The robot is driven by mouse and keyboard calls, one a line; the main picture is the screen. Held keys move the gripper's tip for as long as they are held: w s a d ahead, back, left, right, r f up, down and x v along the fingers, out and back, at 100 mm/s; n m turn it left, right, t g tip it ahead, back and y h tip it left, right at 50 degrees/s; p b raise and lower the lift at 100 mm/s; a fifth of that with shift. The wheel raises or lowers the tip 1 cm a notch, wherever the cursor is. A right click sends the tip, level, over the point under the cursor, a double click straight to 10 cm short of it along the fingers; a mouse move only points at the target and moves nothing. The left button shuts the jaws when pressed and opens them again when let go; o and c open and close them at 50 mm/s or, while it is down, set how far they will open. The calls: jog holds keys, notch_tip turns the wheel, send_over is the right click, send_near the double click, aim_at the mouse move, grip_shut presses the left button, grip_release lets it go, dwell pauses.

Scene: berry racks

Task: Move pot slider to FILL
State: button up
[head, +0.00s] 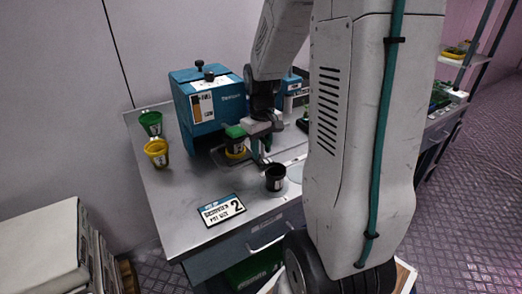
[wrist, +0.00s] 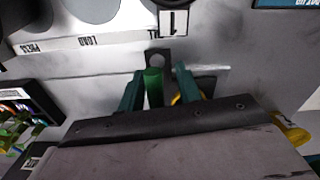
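The pot slider shows in the wrist view as a grey tab with a round hole (wrist: 158,58) and an upright green handle (wrist: 153,88). My gripper (wrist: 158,82) has its two teal fingers on either side of the green handle. A gap shows between the handle and the right finger, so the fingers look open. Upside-down words PRESS (wrist: 33,47) and LOAD (wrist: 88,41) run along a strip; the word after them is partly covered by a card marked 1 (wrist: 173,20). In the head view my gripper (head: 262,158) is low beside the teal machine (head: 210,98).
A black pot (head: 275,178) stands just in front of my gripper. Green (head: 151,123) and yellow (head: 157,152) pots stand at the table's left edge. A label marked 2 (head: 222,210) lies at the front.

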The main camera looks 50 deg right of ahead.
notch_tip(320, 180, up, 7)
jog(key=shift+f, duration=0.1)
jog(key=shift+s, duration=0.1)
dwell(0.6)
